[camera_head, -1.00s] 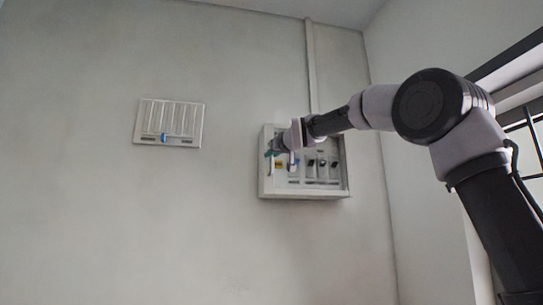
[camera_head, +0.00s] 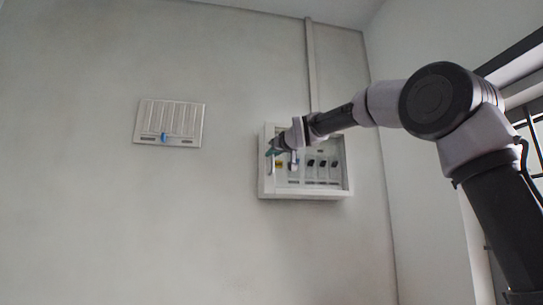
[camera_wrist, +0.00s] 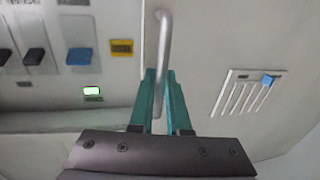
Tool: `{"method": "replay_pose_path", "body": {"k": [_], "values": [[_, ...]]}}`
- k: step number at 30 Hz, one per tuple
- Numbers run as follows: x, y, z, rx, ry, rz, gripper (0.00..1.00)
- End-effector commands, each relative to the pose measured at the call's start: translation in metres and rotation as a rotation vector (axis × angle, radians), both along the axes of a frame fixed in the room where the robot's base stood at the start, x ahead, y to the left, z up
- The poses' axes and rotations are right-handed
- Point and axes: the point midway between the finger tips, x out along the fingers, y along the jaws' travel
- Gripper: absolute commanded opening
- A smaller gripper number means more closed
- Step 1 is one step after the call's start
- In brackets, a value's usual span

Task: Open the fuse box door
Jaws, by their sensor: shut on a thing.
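The fuse box (camera_head: 305,194) is a pale box on the back wall with a row of switches showing in its front. Its metal bar handle (camera_wrist: 163,50) runs upright along the door's edge in the wrist view, and it is at the box's left side in the head view (camera_head: 270,166). My gripper (camera_wrist: 159,100) has its teal fingers shut on one end of the handle. In the head view my gripper (camera_head: 273,150) is at the box's upper left, and my wrist covers part of the box. I cannot tell whether the door stands slightly ajar.
A slatted vent panel (camera_head: 170,122) with a blue part is on the wall to the left, apart from the box. A vertical conduit (camera_head: 311,65) rises above the box. A barred window (camera_head: 532,135) is at the far right. The wall between box and vent is clear.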

Motion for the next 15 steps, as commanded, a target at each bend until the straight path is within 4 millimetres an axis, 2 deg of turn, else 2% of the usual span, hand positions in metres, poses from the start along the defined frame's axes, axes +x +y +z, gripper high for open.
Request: {"method": "replay_pose_path", "body": {"k": [8, 15], "values": [[-0.05, -0.03, 0.001, 0.0, -0.001, -0.001, 0.0], [-0.108, -0.08, 0.002, 0.005, -0.001, 0.001, 0.0]]}}
